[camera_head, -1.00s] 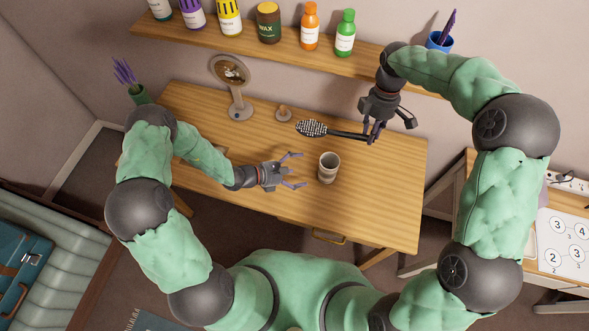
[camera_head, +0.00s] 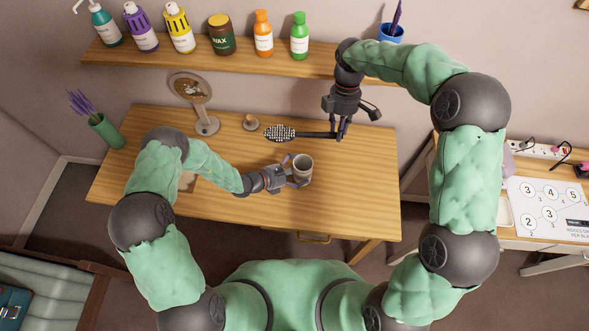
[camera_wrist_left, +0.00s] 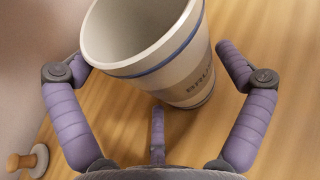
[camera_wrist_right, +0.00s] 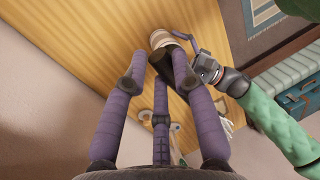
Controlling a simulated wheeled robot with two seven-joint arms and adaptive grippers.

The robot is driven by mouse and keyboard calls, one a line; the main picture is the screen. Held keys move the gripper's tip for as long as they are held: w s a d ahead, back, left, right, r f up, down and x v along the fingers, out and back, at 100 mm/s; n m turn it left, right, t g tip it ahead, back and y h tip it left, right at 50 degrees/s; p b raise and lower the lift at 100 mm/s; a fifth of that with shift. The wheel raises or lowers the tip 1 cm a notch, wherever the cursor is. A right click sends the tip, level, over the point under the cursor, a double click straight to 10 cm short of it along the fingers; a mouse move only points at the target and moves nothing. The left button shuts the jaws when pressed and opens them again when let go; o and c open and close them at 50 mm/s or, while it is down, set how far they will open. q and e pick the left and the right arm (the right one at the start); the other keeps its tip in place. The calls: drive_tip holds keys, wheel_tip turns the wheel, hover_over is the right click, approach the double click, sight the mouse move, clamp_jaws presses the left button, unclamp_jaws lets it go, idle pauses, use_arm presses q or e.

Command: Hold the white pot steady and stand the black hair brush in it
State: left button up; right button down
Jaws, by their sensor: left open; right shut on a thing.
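The white pot (camera_head: 302,170) stands upright on the wooden table, with a blue band under its rim and lettering in the left wrist view (camera_wrist_left: 150,45). My left gripper (camera_head: 287,176) is open, its fingers on either side of the pot; whether they touch it I cannot tell. My right gripper (camera_head: 341,133) is shut on the handle of the black hair brush (camera_head: 282,133). The brush lies level in the head view, its bristled head pointing left, behind the pot. In the right wrist view my fingers hide most of the brush.
A round hand mirror on a stand (camera_head: 206,122) and a small wooden knob-like item (camera_head: 250,121) stand behind on the table. A shelf (camera_head: 185,63) with several bottles runs along the wall. A green vase (camera_head: 105,131) stands at the left. The table's right part is clear.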

use_arm(q)
drive_tip(key=c, duration=1)
